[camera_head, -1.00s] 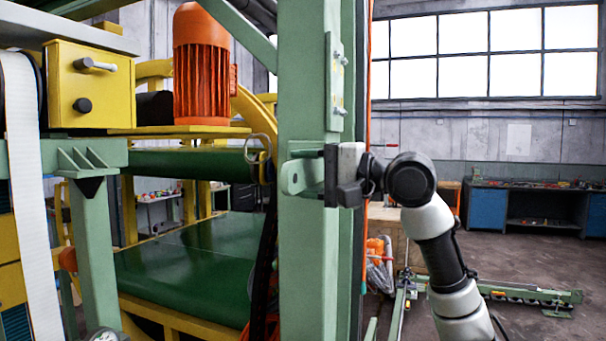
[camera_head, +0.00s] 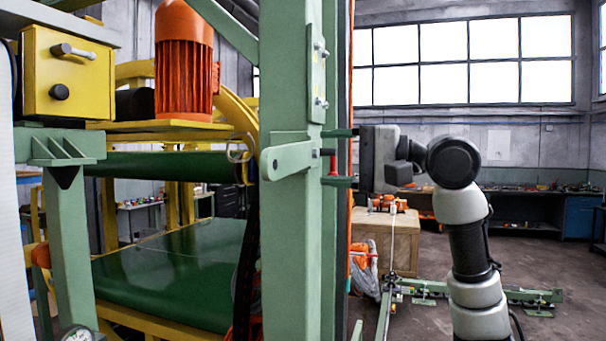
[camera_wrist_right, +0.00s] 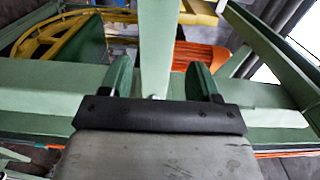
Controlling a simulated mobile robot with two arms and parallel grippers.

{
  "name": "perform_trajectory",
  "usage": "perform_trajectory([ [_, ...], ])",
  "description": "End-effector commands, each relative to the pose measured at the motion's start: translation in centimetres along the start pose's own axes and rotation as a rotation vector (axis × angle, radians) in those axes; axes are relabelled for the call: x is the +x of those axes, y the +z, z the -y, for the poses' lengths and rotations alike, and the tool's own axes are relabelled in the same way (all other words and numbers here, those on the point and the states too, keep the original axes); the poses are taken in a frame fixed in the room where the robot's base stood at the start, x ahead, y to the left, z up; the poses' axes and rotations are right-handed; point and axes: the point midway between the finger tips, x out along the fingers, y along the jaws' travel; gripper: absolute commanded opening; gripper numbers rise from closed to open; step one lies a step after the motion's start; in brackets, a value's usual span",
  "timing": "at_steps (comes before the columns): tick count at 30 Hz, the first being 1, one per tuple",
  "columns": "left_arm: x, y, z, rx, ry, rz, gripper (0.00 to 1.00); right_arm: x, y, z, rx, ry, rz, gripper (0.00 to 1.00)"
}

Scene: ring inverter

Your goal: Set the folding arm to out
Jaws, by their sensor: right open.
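The folding arm appears to be the flat green bar (camera_head: 287,157) with a rounded left end, lying across the tall green post (camera_head: 284,235). A small red piece (camera_head: 332,164) shows just right of the post, at about the bar's height. My right gripper (camera_head: 339,157) is open beside the post's right edge, one finger above and one below the red piece. In the right wrist view, the two fingers (camera_wrist_right: 161,82) stand apart on either side of a green bar (camera_wrist_right: 158,45). I cannot tell whether they touch it. My left gripper is not in view.
A yellow box with a handle (camera_head: 68,72), an orange motor (camera_head: 184,60) and a green belt (camera_head: 175,275) stand left of the post. An orange cable (camera_head: 349,220) runs down beside it. A wooden crate (camera_head: 385,240) and green floor rails (camera_head: 500,296) stand at the right.

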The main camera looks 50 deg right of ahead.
Motion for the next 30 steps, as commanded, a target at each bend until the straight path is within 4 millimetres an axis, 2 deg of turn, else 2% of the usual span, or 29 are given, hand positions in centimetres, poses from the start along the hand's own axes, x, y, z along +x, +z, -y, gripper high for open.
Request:
perform_trajectory([
  [1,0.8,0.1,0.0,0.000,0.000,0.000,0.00,-0.9,0.0,-0.4,-0.001,-0.001,-0.002,0.62],
  [3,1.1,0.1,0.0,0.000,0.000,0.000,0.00,-1.8,-0.1,-0.3,0.000,0.000,-0.002,0.62],
  [8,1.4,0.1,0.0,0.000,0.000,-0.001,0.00,-2.9,0.0,-0.1,0.000,0.000,0.000,0.62],
  [30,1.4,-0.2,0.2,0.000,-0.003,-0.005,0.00,-3.0,0.0,0.0,0.001,0.001,0.001,0.62],
])
